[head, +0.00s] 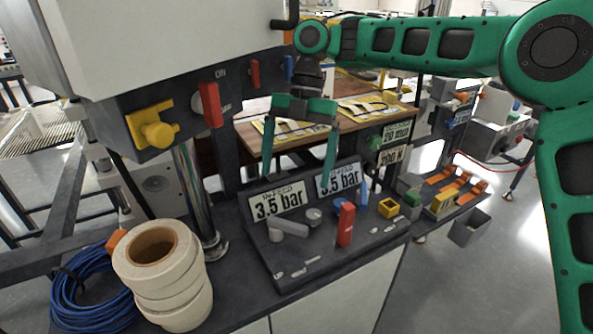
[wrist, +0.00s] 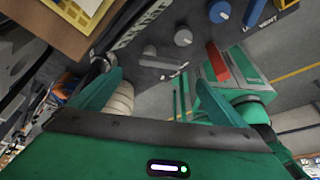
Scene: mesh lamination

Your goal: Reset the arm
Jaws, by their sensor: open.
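My gripper (head: 297,160) is open and empty, with its two green fingers pointing down, apart from each other. In the head view it hangs in front of the wooden table and above the back of the control panel (head: 282,267), near the two 3.5 bar displays. In the wrist view my gripper (wrist: 150,95) shows its fingers spread with nothing between them. My green arm reaches in from the right of the head view, bent at the elbow. The panel's red lever (head: 346,223) stands upright, to the right of and below the fingers.
The press body with a yellow knob (head: 157,132) and red switch (head: 209,104) stands left of my gripper. Tape rolls (head: 160,272) and a blue cable coil (head: 92,300) sit at front left. The wooden table (head: 362,122) lies behind. Open floor shows at right.

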